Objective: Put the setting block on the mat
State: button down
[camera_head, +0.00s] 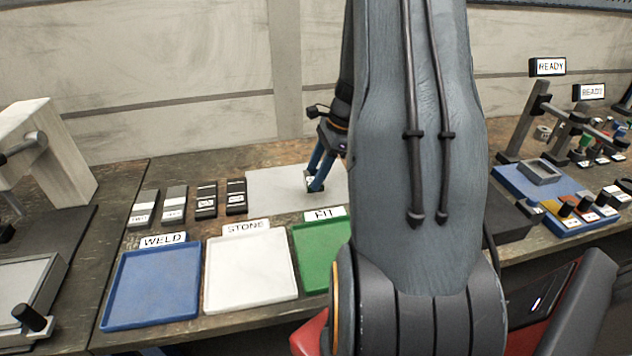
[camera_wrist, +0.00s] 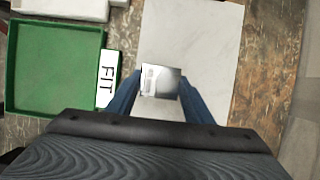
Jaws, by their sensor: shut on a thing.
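The setting block (camera_wrist: 161,80) is a small pale metallic block with a label. My gripper (camera_wrist: 155,92) is shut on it, with a blue finger on either side. In the head view my gripper (camera_head: 316,182) points down over the light grey mat (camera_head: 270,186), and the block there is small and mostly hidden by the fingers. The mat (camera_wrist: 195,25) also lies beneath the block in the wrist view. I cannot tell whether the block touches the mat. My arm hides the mat's right side in the head view.
Several labelled dark and grey blocks (camera_head: 206,199) stand left of the mat. In front are a blue WELD tray (camera_head: 152,287), a white STONE tray (camera_head: 250,270) and a green FIT tray (camera_head: 312,262), all empty where visible. A blue fixture (camera_head: 545,195) stands at right.

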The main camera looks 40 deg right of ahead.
jog(key=shift+f+p, duration=0.4)
jog(key=shift+f, duration=1.4)
jog(key=shift+f, duration=0.15)
jog(key=c, duration=0.9)
grip_release()
